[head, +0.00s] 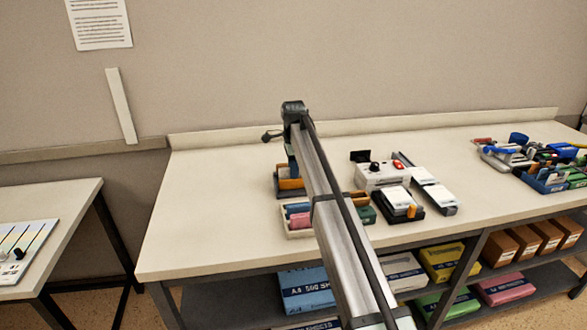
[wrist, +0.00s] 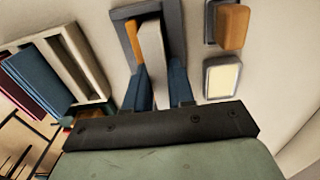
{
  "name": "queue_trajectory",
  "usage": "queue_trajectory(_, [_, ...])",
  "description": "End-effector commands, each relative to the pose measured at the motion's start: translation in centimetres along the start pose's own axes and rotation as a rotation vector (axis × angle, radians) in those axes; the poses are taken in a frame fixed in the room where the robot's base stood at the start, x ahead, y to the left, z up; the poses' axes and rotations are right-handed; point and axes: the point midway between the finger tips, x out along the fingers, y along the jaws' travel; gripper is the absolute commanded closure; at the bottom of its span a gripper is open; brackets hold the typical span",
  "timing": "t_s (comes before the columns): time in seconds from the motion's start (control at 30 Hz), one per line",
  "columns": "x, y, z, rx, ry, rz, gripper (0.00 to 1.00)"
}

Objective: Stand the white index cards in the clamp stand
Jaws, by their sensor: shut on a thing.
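My gripper (wrist: 154,78) has its two blue fingers shut on the white index cards (wrist: 153,50), which show edge-on as a pale upright slab in the wrist view. The cards' far end overlaps the dark grey clamp stand (wrist: 174,14), beside its orange block (wrist: 132,42). I cannot tell whether the cards touch the stand's floor. In the head view the stand (head: 279,190) with its orange block (head: 291,184) is at the left of the table group. My arm hides most of the gripper and the cards there.
A pale tray (head: 297,234) with pink and blue items stands just in front; its slots (wrist: 90,62) show at left in the wrist view. A white device (head: 380,177) and black tray (head: 414,213) stand to the right. The table's left part (head: 205,215) is clear.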

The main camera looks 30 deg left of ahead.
Motion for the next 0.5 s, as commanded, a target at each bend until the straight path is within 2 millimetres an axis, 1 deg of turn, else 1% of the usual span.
queue_trajectory(0.03, [1.1, 0.44, 0.01, 0.0, 0.0, 0.017, 1.0])
queue_trajectory(0.07, [1.1, 0.45, 0.01, 0.0, 0.0, 0.017, 1.0])
queue_trajectory(0.1, [1.1, 0.47, 0.01, 0.0, 0.0, 0.018, 0.74])
queue_trajectory(0.37, [1.1, 0.38, 0.01, 0.0, 0.0, 0.015, 0.49])
queue_trajectory(0.4, [1.09, 0.34, 0.01, 0.0, 0.0, 0.014, 0.47])
queue_trajectory(0.5, [1.08, 0.22, 0.01, 0.0, 0.0, 0.012, 0.47])
